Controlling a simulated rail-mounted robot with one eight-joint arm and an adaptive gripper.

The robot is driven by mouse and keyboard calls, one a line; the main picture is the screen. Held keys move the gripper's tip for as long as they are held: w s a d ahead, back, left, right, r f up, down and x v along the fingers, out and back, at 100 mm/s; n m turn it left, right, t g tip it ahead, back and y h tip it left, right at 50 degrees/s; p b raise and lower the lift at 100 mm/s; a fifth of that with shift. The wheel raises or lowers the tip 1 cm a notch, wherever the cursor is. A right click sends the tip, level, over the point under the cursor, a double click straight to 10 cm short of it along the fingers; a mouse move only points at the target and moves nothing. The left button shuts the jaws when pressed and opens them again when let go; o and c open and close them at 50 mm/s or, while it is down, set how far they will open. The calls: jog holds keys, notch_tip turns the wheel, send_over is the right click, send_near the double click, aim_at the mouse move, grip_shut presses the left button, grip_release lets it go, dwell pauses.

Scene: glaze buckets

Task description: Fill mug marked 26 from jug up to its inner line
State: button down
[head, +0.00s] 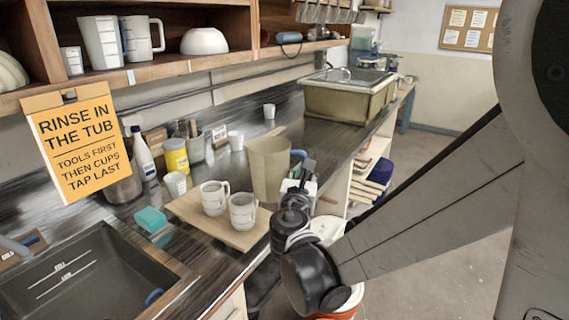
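A beige jug (267,170) stands upright at the back right of a light wooden board (187,208). Its handle side faces right, toward my gripper (305,168). My gripper is right beside the handle; its fingers are small and dark here, and I cannot tell whether they are closed on it. Two pale speckled mugs stand on the board in front of the jug, a left one (213,199) and a right one (242,212). Both have marks too small to read, so I cannot tell which is 26. Their inner lines and the jug's contents are hidden.
A dark sink (85,285) lies at the front left, with a teal sponge (150,219) beside it. A yellow tub (176,157), a white bottle (143,155) and cups line the back. A large beige tub (348,98) stands farther along the counter. A shelf overhangs the back left.

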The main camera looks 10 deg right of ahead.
jog(key=shift+f+n+p, duration=0.2)
jog(key=shift+n+p, duration=0.25)
jog(key=shift+n, duration=1.8)
jog(key=shift+f+n+p, duration=0.15)
jog(key=shift+n+p, duration=0.25)
jog(key=shift+n, duration=1.85)
jog(key=shift+f+b, duration=0.3)
jog(key=shift+b, duration=0.25)
jog(key=shift+w+a+r+n, duration=0.15)
jog(key=shift+a+r+n, duration=0.25)
jog(key=shift+r+n, duration=0.15)
jog(key=shift+w+a+r+n, duration=0.1)
jog(key=shift+a+r+n, duration=0.25)
jog(key=shift+r+n, duration=0.15)
jog(key=shift+w+a+r+n+b, duration=0.25)
jog(key=shift+a+r+n+b, duration=0.25)
jog(key=shift+r+n, duration=0.15)
